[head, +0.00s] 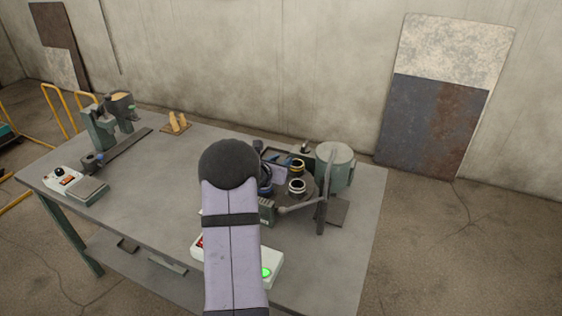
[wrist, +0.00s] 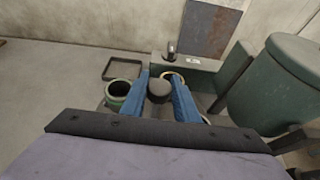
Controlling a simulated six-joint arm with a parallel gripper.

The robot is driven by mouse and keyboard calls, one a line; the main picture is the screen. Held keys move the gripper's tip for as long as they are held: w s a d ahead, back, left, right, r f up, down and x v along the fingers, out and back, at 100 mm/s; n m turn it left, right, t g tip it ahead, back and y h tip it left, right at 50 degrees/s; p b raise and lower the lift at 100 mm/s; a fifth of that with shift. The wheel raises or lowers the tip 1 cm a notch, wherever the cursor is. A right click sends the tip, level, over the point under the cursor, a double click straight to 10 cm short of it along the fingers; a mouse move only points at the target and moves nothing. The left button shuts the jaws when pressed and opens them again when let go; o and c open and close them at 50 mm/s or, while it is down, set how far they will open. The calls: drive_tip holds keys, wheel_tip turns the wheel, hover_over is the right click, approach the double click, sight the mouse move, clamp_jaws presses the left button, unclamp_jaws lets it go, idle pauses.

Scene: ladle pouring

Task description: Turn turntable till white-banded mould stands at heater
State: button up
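The turntable (head: 311,183) stands near the right end of the bench, partly hidden by my arm. The white-banded mould (head: 297,187) stands on its near side, and a yellow-banded mould (head: 297,165) behind it. In the wrist view, a green-banded mould (wrist: 118,90) is at left and the yellow-banded one (wrist: 172,77) lies beyond the fingers. The blue fingers of my gripper (wrist: 160,84) stand either side of a dark round knob (wrist: 160,92), with little or no visible gap. I cannot tell whether they grip it. I cannot make out for certain which fixture is the heater.
A grey-green drum (head: 335,163) stands right behind the turntable, and a dark upright post with a lever (head: 324,200) in front. A white control box with a green light (head: 266,272) sits at the bench's front edge.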

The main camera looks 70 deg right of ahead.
clamp_jaws()
drive_tip(key=shift+m+g+p, duration=0.45)
drive_tip(key=shift+m+g, duration=0.05)
drive_tip(key=shift+g, duration=0.1)
drive_tip(key=shift+m+g+y+p, duration=0.5)
drive_tip(key=shift+m+g+p, duration=0.1)
drive_tip(key=shift+m+g, duration=1.2)
drive_tip(key=shift+f+m+g+y+b, duration=0.1)
drive_tip(key=shift+m+g+y+b, duration=0.3)
drive_tip(key=shift+m+g+y, duration=0.7)
drive_tip(key=shift+m+g, duration=0.6)
drive_tip(key=shift+g, duration=0.2)
drive_tip(key=shift+m+g+y+b, duration=0.3)
drive_tip(key=shift+m+g+b, duration=0.2)
drive_tip(key=shift+b, duration=0.05)
drive_tip(key=o, duration=1)
unclamp_jaws()
